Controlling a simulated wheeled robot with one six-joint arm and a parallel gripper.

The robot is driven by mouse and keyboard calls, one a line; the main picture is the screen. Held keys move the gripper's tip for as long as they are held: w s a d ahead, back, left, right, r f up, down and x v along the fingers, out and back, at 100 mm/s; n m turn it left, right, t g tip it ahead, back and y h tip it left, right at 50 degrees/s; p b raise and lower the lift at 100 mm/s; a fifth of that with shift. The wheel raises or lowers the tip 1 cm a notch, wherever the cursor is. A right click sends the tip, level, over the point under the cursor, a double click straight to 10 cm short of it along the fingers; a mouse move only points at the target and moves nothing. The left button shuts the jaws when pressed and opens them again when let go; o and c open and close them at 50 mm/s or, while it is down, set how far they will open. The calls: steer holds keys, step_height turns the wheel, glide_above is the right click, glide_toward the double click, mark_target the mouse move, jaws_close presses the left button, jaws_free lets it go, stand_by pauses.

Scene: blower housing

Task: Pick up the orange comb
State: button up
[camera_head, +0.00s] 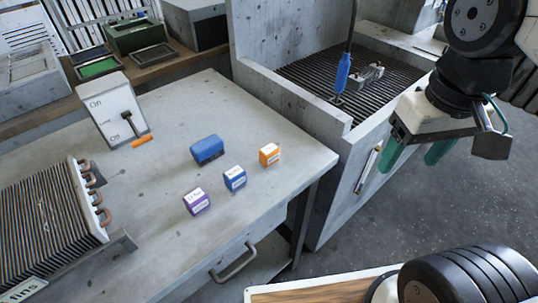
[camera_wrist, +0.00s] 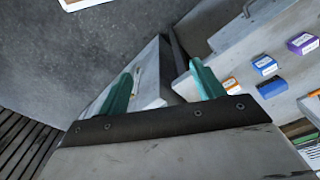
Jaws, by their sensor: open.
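A small orange block with a white label (camera_head: 269,154), the likeliest orange comb, sits on the grey bench near its right corner; it also shows in the wrist view (camera_wrist: 230,83). A blue labelled block (camera_head: 235,178) and a purple one (camera_head: 196,202) stand in a row with it. A separate orange bar (camera_head: 142,141) lies by the lever panel; I cannot tell if it is a comb. My gripper (camera_head: 413,154) hangs right of the bench, well apart from the block. Its teal fingers are spread with nothing between them, also in the wrist view (camera_wrist: 163,72).
A plain blue block (camera_head: 207,149) lies behind the row. A finned coil (camera_head: 50,216) is at the bench's left. A walled concrete stand with a slatted bed (camera_head: 300,75) rises between bench and gripper. Open floor (camera_head: 440,200) lies below the gripper.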

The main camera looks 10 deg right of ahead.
steer(key=w+a+f+n+g, duration=0.2)
steer(key=w+a+f+n, duration=0.15)
steer(key=w+a, duration=0.4)
steer(key=n+t, duration=0.1)
steer(key=n, duration=0.2)
glide_above(269, 148)
steer(key=shift+m, duration=0.25)
steer(key=f, duration=0.6)
steer(key=shift+w+d, duration=0.2)
steer(key=shift+w, duration=0.1)
steer(key=shift+w+f, duration=0.15)
steer(key=f, duration=0.5)
steer(key=s+f, duration=0.1)
steer(key=f, duration=0.1)
steer(key=shift+a+f, duration=0.15)
steer(key=shift+f, duration=0.05)
steer(key=c, duration=1.2)
steer(key=shift+r, duration=0.2)
